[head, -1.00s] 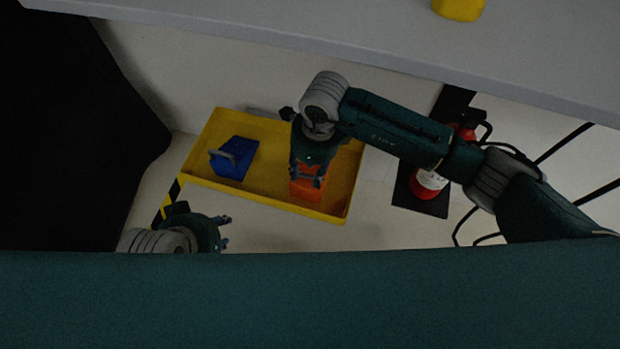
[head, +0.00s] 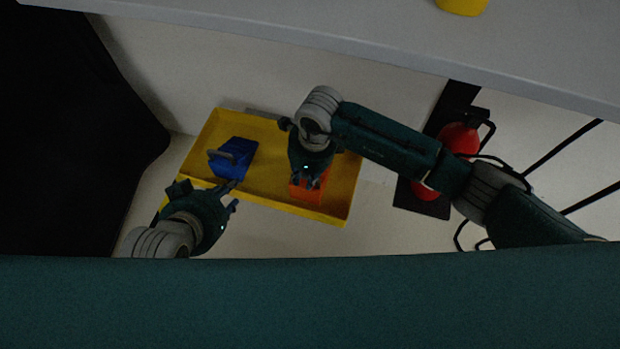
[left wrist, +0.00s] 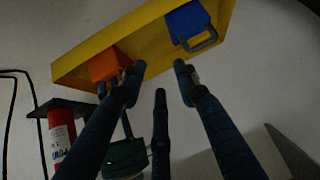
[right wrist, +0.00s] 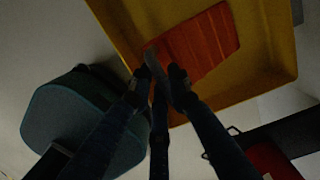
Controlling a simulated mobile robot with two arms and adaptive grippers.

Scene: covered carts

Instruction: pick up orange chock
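The orange chock (head: 308,187) lies in the right part of the yellow tray (head: 340,200). It also shows in the right wrist view (right wrist: 205,45) and left wrist view (left wrist: 108,65). My right gripper (head: 310,180) is right at the chock, its fingers overlapping the near end in the right wrist view (right wrist: 156,77). Whether they grip it cannot be told; the contact is dark and partly hidden. My left gripper (head: 235,194) is open and empty at the tray's near left edge; its spread fingers show in the left wrist view (left wrist: 159,72).
A blue chock (head: 231,158) with a grey handle lies in the tray's left part. A red extinguisher (head: 459,139) stands right of the tray, behind my right arm. A grey shelf edge (head: 350,35) crosses above. A dark covered shape (head: 70,150) fills the left.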

